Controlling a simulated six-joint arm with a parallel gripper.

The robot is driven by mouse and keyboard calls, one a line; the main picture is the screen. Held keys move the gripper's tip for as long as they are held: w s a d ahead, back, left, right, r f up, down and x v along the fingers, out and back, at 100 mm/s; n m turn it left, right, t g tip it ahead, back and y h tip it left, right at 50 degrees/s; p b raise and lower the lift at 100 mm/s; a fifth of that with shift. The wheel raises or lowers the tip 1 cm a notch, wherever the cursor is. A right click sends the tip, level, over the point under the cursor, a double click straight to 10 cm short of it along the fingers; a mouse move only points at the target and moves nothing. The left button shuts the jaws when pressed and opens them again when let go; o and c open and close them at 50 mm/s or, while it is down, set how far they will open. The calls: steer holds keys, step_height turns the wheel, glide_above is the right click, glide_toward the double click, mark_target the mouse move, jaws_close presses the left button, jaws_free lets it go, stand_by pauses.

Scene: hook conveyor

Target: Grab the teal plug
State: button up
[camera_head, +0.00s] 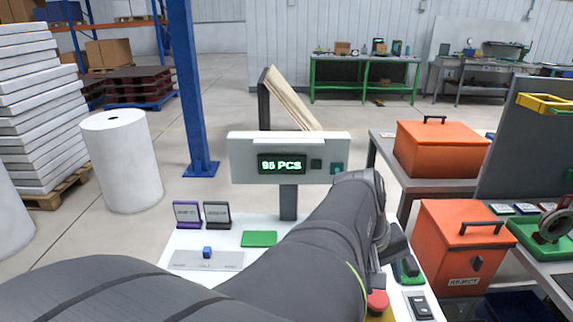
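I cannot pick out the teal plug with certainty. A small teal square (337,168) sits on the right of the counter panel's face, and a small green piece (411,267) lies in a dark holder on the right side of the white table. My gripper (400,256) is at the right edge of the white table, close to that green piece. My own arm and wrist cover much of it, so its fingers and anything between them are not clear.
The counter panel (240,168) reads "95 PCS" on a post. The white table (185,240) holds two small stands, a green pad (259,239), a blue cube (207,252) on a grey plate and a red button (377,301). Orange boxes (440,150) stand at right.

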steer(key=w+a+r+n, duration=0.2)
steer(key=w+a+n, duration=0.7)
steer(key=a, duration=0.4)
steer(key=w+a+r+n, duration=0.2)
steer(key=w+a+n, duration=0.5)
steer(key=w+a, duration=0.4)
steer(key=x, duration=0.8)
steer(key=s+a+x, duration=0.1)
steer(key=x, duration=0.3)
steer(key=shift+f, duration=0.15)
steer(key=shift+h, duration=0.3)
steer(key=x, duration=0.4)
steer(key=shift+s+a+f, duration=0.15)
steer(key=shift+a+f, duration=0.1)
steer(key=shift+a, duration=0.15)
steer(key=shift+d+f, duration=0.2)
steer(key=shift+f, duration=0.3)
jaws_close()
